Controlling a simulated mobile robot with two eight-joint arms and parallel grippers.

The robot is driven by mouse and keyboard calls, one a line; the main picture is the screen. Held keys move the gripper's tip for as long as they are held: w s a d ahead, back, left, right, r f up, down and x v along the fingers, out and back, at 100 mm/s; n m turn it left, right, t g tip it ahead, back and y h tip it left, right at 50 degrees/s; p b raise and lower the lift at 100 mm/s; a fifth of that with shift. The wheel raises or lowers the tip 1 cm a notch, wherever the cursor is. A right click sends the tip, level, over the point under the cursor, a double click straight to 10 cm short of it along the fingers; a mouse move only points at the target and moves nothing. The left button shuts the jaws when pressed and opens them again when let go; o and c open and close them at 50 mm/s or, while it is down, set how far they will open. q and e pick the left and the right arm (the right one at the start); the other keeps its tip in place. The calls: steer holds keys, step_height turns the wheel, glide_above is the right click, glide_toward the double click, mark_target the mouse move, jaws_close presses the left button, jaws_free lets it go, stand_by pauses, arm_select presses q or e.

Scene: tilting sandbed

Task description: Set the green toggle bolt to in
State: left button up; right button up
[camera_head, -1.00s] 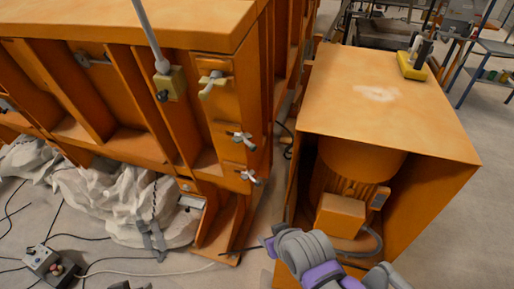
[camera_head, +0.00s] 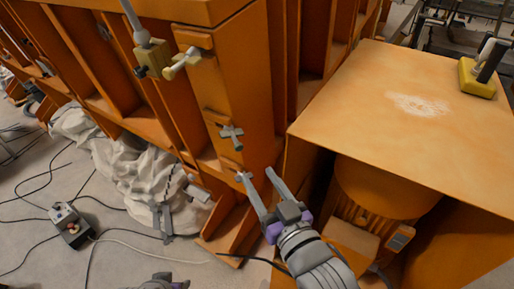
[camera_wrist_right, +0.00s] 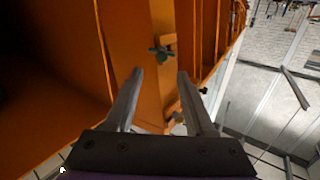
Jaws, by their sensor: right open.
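A grey-green toggle bolt (camera_head: 231,135) is on the orange post, the middle of three in a column. It looks like the green one, though its colour is dull; a similar bolt shows ahead of the fingertips in the right wrist view (camera_wrist_right: 160,53). A cream toggle bolt (camera_head: 182,62) is above it. A lower pale bolt (camera_head: 240,177) is partly hidden by my right gripper's left finger. My right gripper (camera_head: 255,173) is open and empty, below and right of the grey-green bolt, apart from it. My left gripper (camera_head: 165,283) only peeks in at the bottom edge; its fingers are unclear.
An orange housing (camera_head: 375,95) with a motor inside stands close to the right of my right arm. A yellow-based device (camera_head: 478,78) sits on its top. A grey control box (camera_head: 70,225) and cables lie on the floor at left, near crumpled pale cloth (camera_head: 130,170).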

mark_target(240, 148)
steer(key=x, duration=1)
steer(key=shift+w+a+r+b, duration=0.3)
steer(key=shift+w, duration=0.05)
jaws_close()
stand_by(1.2)
